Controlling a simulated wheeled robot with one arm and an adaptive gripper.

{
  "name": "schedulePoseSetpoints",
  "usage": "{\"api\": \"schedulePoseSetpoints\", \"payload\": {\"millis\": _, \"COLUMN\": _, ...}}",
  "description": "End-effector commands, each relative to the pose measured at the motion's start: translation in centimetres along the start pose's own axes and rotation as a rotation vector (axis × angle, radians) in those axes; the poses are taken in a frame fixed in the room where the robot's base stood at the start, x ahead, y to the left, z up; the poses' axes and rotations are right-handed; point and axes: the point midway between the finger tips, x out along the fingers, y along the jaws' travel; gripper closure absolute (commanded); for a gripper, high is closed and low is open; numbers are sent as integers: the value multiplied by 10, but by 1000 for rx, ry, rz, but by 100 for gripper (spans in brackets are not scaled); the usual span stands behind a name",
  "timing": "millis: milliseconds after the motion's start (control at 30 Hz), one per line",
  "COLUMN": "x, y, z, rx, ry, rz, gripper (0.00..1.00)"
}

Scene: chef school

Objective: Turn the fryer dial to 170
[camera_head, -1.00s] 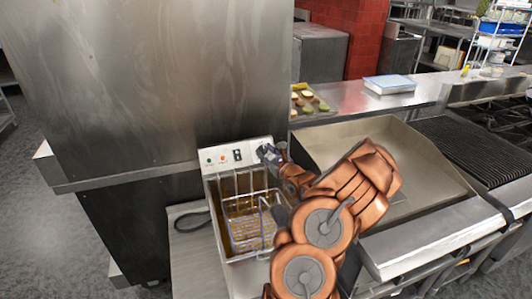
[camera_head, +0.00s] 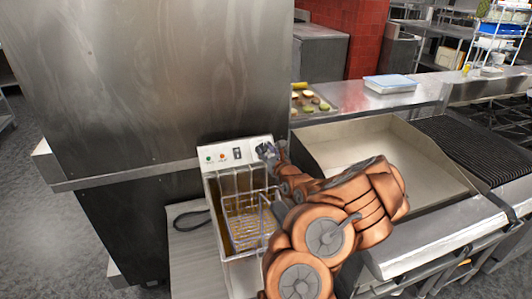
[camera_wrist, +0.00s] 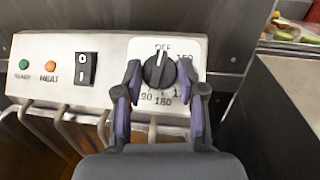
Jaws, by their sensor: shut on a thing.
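The fryer (camera_head: 236,259) stands left of my arm in the head view, with its light control panel (camera_head: 215,147) at the back. Its black dial (camera_wrist: 159,71) shows in the wrist view between the two fingers of my gripper (camera_wrist: 159,76), which is shut on it. The dial's pale pointer mark is near the top, close to OFF. The labels 150, 180 and 190 are readable around it. The right finger partly covers another label, so I cannot read 170. In the head view my gripper (camera_head: 267,151) is at the panel's right end and hides most of the dial.
Left of the dial are a black rocker switch (camera_wrist: 87,69), an orange HEAT light (camera_wrist: 51,66) and a green light (camera_wrist: 23,64). A wire basket (camera_head: 245,215) sits in the fryer below. A steel cabinet (camera_head: 145,85) stands left, a griddle (camera_head: 370,150) right.

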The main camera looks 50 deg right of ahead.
Motion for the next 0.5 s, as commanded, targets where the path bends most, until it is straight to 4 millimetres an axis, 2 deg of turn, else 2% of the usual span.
{"api": "schedulePoseSetpoints", "payload": {"millis": 500, "x": 0, "y": 5, "z": 5, "rx": 140, "ry": -14, "rz": -137, "gripper": 95}}
